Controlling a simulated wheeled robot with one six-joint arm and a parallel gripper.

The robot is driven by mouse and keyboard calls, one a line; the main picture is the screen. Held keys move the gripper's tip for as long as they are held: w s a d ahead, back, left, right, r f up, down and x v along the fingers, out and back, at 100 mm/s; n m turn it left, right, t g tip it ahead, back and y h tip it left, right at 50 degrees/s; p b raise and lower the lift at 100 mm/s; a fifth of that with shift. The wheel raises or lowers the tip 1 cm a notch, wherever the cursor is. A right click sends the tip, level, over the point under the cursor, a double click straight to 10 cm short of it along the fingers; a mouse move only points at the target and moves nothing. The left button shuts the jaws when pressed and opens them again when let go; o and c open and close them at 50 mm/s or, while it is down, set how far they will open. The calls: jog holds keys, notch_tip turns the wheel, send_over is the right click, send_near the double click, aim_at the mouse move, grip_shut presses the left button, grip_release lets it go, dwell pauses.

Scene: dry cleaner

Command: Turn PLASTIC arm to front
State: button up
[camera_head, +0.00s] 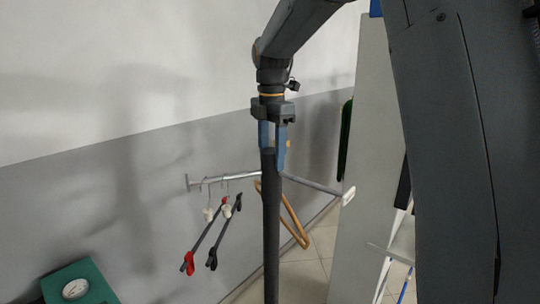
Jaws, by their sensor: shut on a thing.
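A dark upright post (271,235) stands in the middle of the view. Two metal arms show at its upper part. The left arm (220,180) has a flat end plate and carries clip hangers, one with red clips (188,263) and one with black clips (212,258). The right arm (315,184) ends in a pale tip. No PLASTIC label can be read, so I cannot tell which arm bears that name. My gripper (272,160) points down with its blue fingers around the post's top, shut on it. The post hides part of the arms' inner ends.
A wooden hanger (295,225) hangs just right of the post. A green box with a round dial (76,289) stands at lower left. A grey and white wall (100,140) runs behind. A pale panel (365,150) stands at right, with tiled floor (310,275) below.

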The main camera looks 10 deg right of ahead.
jog(key=o, duration=1.5)
jog(key=shift+r, duration=0.1)
jog(key=shift+r+b, duration=1.3)
jog(key=shift+r, duration=2.55)
